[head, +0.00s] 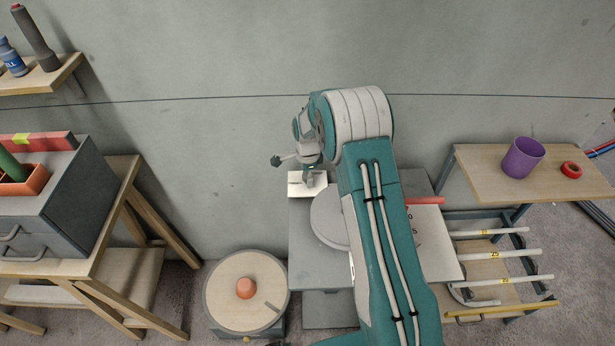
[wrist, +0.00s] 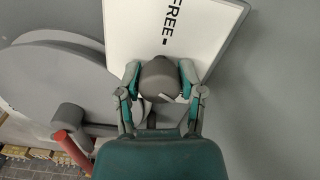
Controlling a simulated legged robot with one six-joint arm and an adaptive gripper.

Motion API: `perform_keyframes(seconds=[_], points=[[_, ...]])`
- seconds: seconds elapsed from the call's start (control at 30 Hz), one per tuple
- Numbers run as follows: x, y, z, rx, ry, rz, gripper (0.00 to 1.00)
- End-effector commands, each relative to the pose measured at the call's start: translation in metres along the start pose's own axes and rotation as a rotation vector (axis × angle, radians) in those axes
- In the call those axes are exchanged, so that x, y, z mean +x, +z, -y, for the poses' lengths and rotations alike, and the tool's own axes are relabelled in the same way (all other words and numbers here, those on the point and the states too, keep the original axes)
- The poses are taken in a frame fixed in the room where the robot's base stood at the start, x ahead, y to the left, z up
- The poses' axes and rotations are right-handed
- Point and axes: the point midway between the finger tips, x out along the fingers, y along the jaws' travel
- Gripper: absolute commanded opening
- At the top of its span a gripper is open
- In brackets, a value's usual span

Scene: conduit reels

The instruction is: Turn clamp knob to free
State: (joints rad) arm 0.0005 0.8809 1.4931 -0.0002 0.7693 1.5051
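The clamp knob (wrist: 160,78) is a rounded grey knob in front of a white plate (wrist: 200,22) marked FREE, with a short black tick beside the word. My gripper (wrist: 160,70) has a teal-padded finger on each side of the knob, and the pads appear to touch it. In the head view my gripper (head: 311,166) is low over the white plate (head: 295,190) at the back left of the grey stand. My arm hides part of the stand and its grey disc (head: 327,217).
A round wooden-topped drum (head: 225,290) with an orange knob stands left of the stand. A workbench with a grey toolbox (head: 70,205) is farther left. At right are a shelf with a purple cup (head: 522,157) and a rack of white conduits (head: 495,255). The wall is close behind.

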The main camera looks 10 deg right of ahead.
Motion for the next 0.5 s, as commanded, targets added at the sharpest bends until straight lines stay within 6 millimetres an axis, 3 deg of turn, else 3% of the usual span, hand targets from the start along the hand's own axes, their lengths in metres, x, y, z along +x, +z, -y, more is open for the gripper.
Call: perform_keyframes(seconds=[0.5], points=[[0.0012, 0.0000, 0.0019, -0.053, -0.004, 0.000, 0.00]])
